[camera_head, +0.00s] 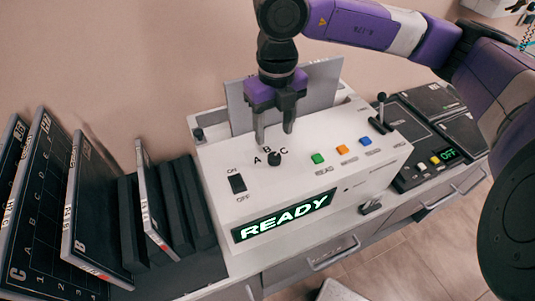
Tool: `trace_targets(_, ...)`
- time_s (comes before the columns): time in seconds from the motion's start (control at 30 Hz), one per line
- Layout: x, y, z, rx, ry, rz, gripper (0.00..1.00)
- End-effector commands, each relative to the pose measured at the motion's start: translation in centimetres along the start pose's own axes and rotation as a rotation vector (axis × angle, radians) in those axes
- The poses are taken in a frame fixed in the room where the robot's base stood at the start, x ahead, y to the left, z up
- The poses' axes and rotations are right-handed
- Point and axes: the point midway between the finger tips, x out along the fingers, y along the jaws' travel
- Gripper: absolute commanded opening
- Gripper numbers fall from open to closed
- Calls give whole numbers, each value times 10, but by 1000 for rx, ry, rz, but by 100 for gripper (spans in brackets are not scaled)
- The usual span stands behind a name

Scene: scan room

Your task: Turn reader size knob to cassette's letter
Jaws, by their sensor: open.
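The white reader (330,172) stands on the counter with its display lit, showing READY. Its small black size knob (274,159) sits on the top face, with the letters A, B and C arced around its far side. The knob's pointing direction is too small to tell. My gripper (274,137) points down above the knob, its two fingers apart, with nothing between them. A flat grey panel (322,82) stands upright at the reader's back, partly behind my gripper; no letter shows on it. Black cassettes lettered C (48,225) and B (92,228) stand at left.
Several dark slabs stand in a rack (195,275) left of the reader. The reader has an ON/OFF switch (237,184) and green, orange and blue buttons. A lever (380,112) and a black control panel (420,135) lie at right, under my arm.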

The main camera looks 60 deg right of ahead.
Motion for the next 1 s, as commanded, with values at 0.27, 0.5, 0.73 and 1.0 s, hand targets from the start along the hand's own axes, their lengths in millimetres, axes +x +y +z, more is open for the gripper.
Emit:
trace_targets(0.27, 18, -3, -3, 44, 12, -12, 52)
trace_targets(0.5, 55, -2, -4, 42, 11, -10, 52)
trace_targets(0.73, 75, -3, -3, 41, 9, -11, 52)
trace_targets(1.0, 78, -3, -3, 40, 9, -11, 52)
